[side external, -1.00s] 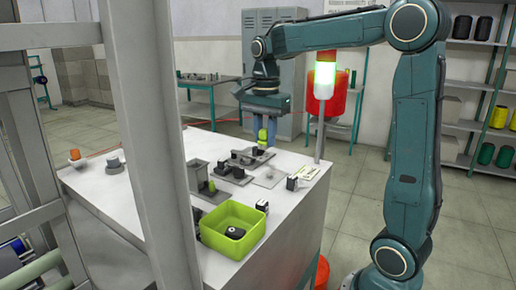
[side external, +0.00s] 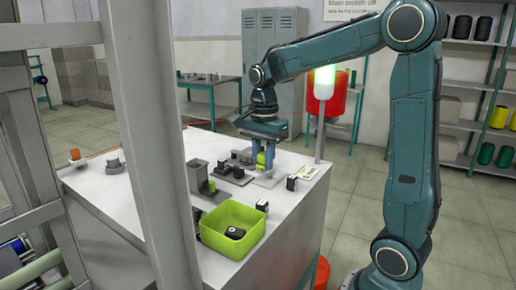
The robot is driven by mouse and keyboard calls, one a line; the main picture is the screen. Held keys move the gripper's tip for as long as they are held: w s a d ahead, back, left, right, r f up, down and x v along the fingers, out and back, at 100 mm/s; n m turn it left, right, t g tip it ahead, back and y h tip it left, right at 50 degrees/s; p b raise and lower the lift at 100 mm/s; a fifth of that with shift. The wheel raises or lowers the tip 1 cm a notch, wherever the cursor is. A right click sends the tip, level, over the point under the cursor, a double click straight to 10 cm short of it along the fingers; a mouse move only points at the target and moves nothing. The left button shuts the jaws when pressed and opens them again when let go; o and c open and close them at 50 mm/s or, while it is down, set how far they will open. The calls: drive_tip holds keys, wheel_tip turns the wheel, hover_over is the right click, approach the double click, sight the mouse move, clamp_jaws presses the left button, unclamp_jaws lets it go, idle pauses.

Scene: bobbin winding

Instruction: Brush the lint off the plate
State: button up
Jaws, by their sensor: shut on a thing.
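My gripper (side external: 263,164) is shut on a small yellow-green brush (side external: 261,159). It holds the brush upright, low over the far right part of the bench. The flat grey plate (side external: 268,182) lies on the bench under and just in front of the brush. I cannot tell whether the brush touches the plate. The lint is too small to make out, and the fingers hide part of the brush.
A green bin (side external: 216,240) with dark pieces stands at the front of the bench. Grey fixtures with black parts (side external: 236,173) sit left of the plate. A lamp post (side external: 319,140) rises at the right edge. The bench's left part (side external: 125,205) is mostly clear.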

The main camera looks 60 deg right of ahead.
sight(263, 172)
wheel_tip(263, 172, down, 4)
drive_tip(key=shift+r, duration=0.1)
drive_tip(key=shift+d, duration=0.75)
drive_tip(key=shift+c, duration=0.4)
drive_tip(key=shift+s+d, duration=0.15)
drive_tip(key=shift+d, duration=1.35)
drive_tip(key=shift+s+d, duration=0.15)
drive_tip(key=shift+d, duration=1.35)
drive_tip(key=shift+w+a, duration=0.15)
drive_tip(key=shift+a, duration=1.75)
drive_tip(key=shift+w+a, duration=0.15)
drive_tip(key=shift+a, duration=1.75)
drive_tip(key=shift+r, duration=4)
